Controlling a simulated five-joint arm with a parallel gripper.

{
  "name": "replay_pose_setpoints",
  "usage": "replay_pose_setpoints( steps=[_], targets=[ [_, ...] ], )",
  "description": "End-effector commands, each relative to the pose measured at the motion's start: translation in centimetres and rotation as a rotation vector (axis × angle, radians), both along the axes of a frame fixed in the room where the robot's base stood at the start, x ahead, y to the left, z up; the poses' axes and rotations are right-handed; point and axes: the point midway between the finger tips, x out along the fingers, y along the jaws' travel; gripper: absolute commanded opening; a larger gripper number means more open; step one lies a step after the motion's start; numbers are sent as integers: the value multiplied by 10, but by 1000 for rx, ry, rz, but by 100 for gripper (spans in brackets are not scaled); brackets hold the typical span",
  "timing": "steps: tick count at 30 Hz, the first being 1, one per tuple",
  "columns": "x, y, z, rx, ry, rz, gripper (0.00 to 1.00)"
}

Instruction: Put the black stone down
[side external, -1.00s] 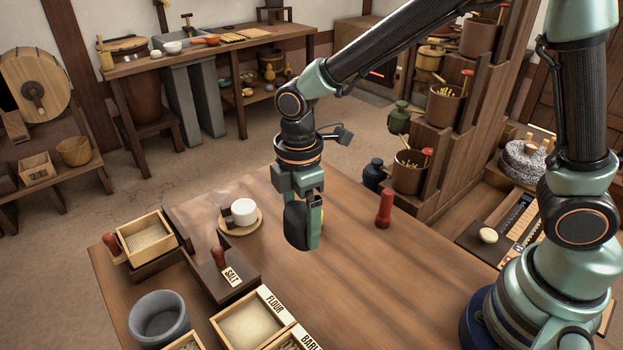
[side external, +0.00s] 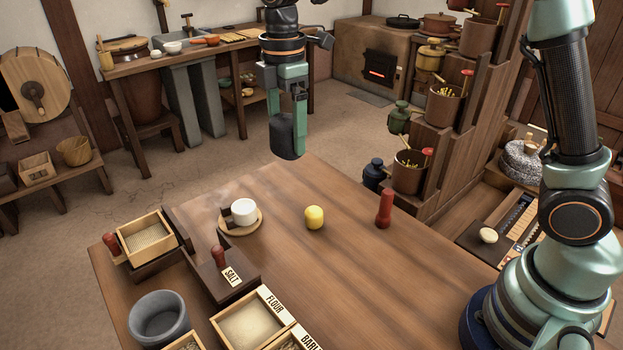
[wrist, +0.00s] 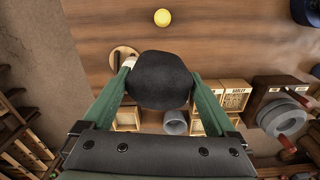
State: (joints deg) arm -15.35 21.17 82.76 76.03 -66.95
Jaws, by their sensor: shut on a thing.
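The black stone (side external: 285,138) is a dark, rounded block held in my gripper (side external: 298,118), high above the table in the side view. In the wrist view the stone (wrist: 160,80) sits between the two green fingers of my gripper (wrist: 160,92), which are shut on it. It hides part of the table below. The wooden table (side external: 340,270) has a bare stretch in its middle and right.
A yellow piece (side external: 314,217) and a red peg (side external: 384,209) stand on the table. A white cup (side external: 244,211) sits on a round wooden saucer (side external: 228,231). Boxes, a salt holder (side external: 240,262) and a grey stone bowl (side external: 159,338) crowd the left and front.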

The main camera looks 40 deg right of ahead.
Motion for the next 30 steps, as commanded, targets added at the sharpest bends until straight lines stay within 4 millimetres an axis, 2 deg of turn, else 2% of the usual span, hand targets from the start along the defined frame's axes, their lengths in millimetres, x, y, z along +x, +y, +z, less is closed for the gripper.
replay_pose_setpoints(
  steps=[1, 3, 9, 15, 18, 25, 30],
  targets=[
    [15, -12, 1, 1, -2, 3, 0],
    [32, -28, 1, 0, -1, 19, 0],
    [75, -78, -1, 0, -1, 65, 0],
    [100, -125, -6, 0, -2, 105, 0],
    [107, -141, -8, 0, -3, 119, 0],
    [112, -156, -18, 0, -1, 134, 0],
    [111, -156, -51, 0, 3, 135, 0]
  ],
)
